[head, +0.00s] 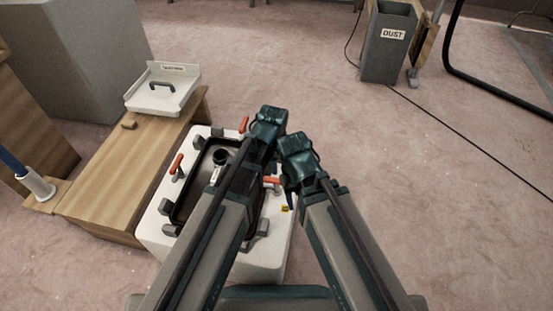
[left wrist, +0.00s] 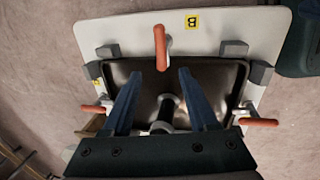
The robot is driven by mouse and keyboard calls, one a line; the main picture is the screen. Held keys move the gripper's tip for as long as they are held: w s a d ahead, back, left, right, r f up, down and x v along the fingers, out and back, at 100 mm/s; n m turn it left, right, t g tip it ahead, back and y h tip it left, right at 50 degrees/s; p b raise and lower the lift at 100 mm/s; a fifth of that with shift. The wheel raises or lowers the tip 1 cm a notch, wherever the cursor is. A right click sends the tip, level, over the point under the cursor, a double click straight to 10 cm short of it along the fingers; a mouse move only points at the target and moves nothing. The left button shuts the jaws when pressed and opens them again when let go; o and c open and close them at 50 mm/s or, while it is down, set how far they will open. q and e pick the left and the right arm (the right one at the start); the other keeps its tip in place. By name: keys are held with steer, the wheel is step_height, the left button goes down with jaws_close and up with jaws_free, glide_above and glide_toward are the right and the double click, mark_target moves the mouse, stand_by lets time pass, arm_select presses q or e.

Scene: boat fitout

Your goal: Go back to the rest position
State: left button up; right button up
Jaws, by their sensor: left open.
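My left gripper (head: 268,122) is over the far right part of a white-topped stand (head: 152,236) in the head view. In the left wrist view its two blue fingers (left wrist: 160,73) are spread with nothing between the tips. They point over a dark recessed panel (left wrist: 220,77) with a black round fitting (left wrist: 168,106). My right gripper (head: 298,152) is close beside the left one, to its right. The left arm covers part of the panel.
Orange-red handles (head: 176,165) and grey blocks (head: 165,207) ring the panel. A wooden bench (head: 115,190) with a white tray (head: 155,98) stands left. A grey DUST bin (head: 385,55) stands far right. A dark cable crosses otherwise open floor (head: 450,220) on the right.

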stand_by(0.5)
arm_select(q)
steer(key=s+a+m+g, duration=0.1)
steer(key=s+a+m, duration=0.3)
steer(key=a+m, duration=0.4)
steer(key=s+a+m, duration=0.4)
steer(key=a+m, duration=0.4)
steer(key=a, duration=0.1)
steer(key=s+d+m+g+y, duration=0.15)
steer(key=s+d+m, duration=0.35)
steer(key=d, duration=0.6)
step_height(320, 180, up, 35)
steer(key=s+n+p, duration=0.1)
steer(key=p, duration=3.4)
steer(key=shift+d, duration=0.15)
